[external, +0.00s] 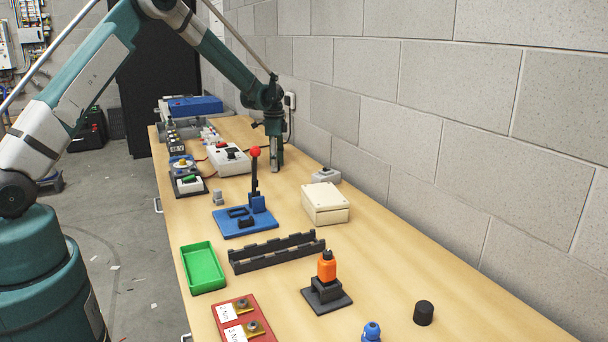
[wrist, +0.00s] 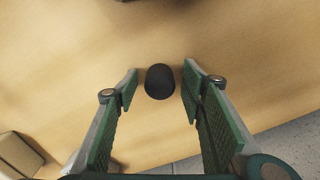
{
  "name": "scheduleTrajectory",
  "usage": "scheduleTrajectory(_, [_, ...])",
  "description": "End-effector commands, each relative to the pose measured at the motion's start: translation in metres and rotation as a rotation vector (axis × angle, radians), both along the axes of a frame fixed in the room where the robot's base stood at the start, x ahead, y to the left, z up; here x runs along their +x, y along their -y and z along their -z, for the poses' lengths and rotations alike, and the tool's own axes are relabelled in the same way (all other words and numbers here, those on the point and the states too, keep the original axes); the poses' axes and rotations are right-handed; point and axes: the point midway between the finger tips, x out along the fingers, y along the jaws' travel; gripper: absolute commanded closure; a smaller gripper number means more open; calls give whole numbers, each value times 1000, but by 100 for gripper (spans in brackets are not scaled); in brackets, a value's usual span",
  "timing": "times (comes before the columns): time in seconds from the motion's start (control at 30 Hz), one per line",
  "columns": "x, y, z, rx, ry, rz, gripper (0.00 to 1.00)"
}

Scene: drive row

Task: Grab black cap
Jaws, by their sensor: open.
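A black cylindrical cap (external: 424,312) stands on the table at the near right in the external view. My gripper (external: 276,166) is far from it, pointing down near the wall at the far part of the table. In the wrist view my gripper (wrist: 160,82) is open, with a dark rounded object (wrist: 160,81) showing between its fingertips. There is a gap on each side of it. I cannot tell whether this is the same black cap, and no such object shows under my gripper in the external view.
A cream box (external: 325,204) and a small grey box (external: 326,176) stand near my gripper. A blue base with a red-knobbed lever (external: 254,185), a black rack (external: 277,252), a green tray (external: 203,268) and an orange-topped piece (external: 326,268) stand nearer. The block wall (external: 420,150) borders the table.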

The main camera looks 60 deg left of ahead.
Motion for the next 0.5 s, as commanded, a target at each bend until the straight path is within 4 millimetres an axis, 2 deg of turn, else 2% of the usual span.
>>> scheduleTrajectory(0.5, [0,0,0,0,0,0,60])
